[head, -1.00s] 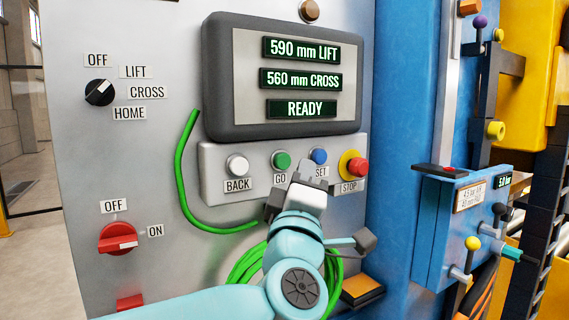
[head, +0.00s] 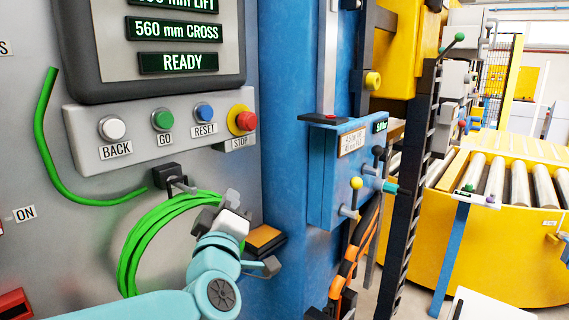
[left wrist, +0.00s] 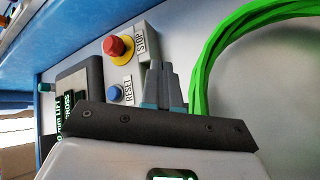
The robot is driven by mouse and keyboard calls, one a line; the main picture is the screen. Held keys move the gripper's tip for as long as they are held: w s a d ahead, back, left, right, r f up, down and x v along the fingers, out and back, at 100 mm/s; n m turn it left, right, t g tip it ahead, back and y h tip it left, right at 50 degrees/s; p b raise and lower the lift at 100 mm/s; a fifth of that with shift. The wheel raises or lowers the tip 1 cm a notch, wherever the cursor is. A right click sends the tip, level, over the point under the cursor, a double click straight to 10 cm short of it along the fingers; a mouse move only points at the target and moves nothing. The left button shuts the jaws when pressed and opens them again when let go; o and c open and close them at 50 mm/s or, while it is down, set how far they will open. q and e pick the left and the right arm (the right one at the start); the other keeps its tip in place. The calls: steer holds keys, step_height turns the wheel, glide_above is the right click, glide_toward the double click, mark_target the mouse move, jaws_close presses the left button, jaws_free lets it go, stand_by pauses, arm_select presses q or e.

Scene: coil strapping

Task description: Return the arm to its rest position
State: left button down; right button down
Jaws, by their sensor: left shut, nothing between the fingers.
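My left arm comes in from the lower left in the head view. Its gripper (head: 232,198) is shut and empty, below the button strip and in front of the right side of the green cable coil. The left wrist view shows its fingers (left wrist: 163,85) together, with the red stop button (left wrist: 114,47) and blue reset button (left wrist: 115,93) beyond. In the head view the white BACK (head: 112,128), green GO (head: 162,120), blue RESET (head: 205,112) and red STOP (head: 243,120) buttons are clear of the gripper. My right gripper is not in view.
The green cable coil (head: 131,252) hangs on the grey panel close behind my gripper. A blue column (head: 290,100) and a blue control box (head: 325,195) with levers stand to the right. A yellow roller conveyor (head: 480,255) is farther right. The display (head: 178,62) reads READY.

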arm_select(q)
steer(key=s+f+m+g+h, duration=0.25)
steer(key=f+g, duration=0.25)
steer(key=f, duration=1.3)
steer(key=s+f+m+g+h, duration=0.1)
steer(key=f+m+g, duration=0.3)
steer(key=f, duration=1.4)
steer(key=s+f+m+g, duration=0.2)
steer(key=s+f+g, duration=0.4)
steer(key=s+f, duration=0.9)
steer(key=s+f+g+h, duration=0.1)
steer(key=s+f+g, duration=0.3)
steer(key=s, duration=0.9)
step_height(320, 180, down, 3)
steer(key=shift+r+m+g, duration=0.15)
steer(key=shift+m+g, duration=0.2)
steer(key=shift+g, duration=0.05)
steer(key=shift+h, duration=0.25)
